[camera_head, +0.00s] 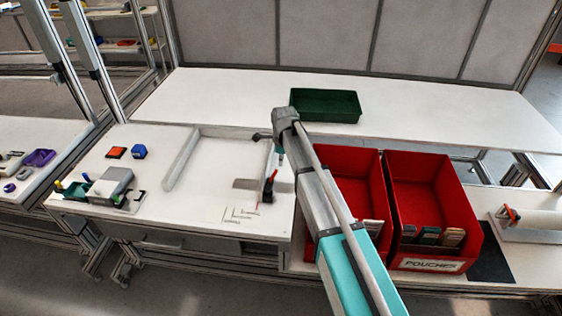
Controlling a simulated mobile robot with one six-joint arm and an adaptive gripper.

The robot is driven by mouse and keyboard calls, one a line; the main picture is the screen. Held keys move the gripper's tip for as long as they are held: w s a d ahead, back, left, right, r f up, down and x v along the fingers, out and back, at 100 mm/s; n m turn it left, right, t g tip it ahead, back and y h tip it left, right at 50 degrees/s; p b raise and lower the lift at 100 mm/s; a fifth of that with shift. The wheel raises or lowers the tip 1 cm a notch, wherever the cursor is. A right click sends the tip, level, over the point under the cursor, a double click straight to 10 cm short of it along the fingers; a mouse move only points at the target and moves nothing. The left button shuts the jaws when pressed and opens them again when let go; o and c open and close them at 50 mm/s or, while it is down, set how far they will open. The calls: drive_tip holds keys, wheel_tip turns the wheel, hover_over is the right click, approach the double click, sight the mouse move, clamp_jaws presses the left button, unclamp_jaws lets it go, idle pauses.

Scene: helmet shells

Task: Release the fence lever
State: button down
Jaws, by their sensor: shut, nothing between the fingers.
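A small lever with a red handle (269,184) stands on a dark clamp body near the right side of the white work table. A thin grey fence plate (246,184) stands just to its left. My arm comes in from the lower right, and its wrist is above the lever. My gripper (276,170) points down close to the red handle and is shut with nothing held. It is small and partly hidden by my arm, so I cannot tell whether it touches the lever.
White rails (182,158) frame the area left of the fence. A grey fixture (112,184) and orange (116,152) and blue (138,152) pieces sit at the left. Red bins (436,185) stand at the right, a green tray (325,105) behind.

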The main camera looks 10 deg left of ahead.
wheel_tip(320, 180, up, 7)
drive_tip(key=p, duration=0.6)
drive_tip(key=shift+d, duration=0.25)
drive_tip(key=shift+d+f, duration=0.1)
idle(0.3)
drive_tip(key=s+d+n, duration=0.5)
drive_tip(key=s+d, duration=0.2)
drive_tip(key=d, duration=0.5)
drive_tip(key=s+d+n, duration=0.6)
drive_tip(key=d, duration=0.6)
drive_tip(key=s+d+n, duration=0.5)
drive_tip(key=s+d, duration=0.2)
drive_tip(key=d, duration=0.5)
drive_tip(key=shift+s+n+h, duration=0.3)
drive_tip(key=shift+s, duration=0.05)
drive_tip(key=shift+d, duration=0.1)
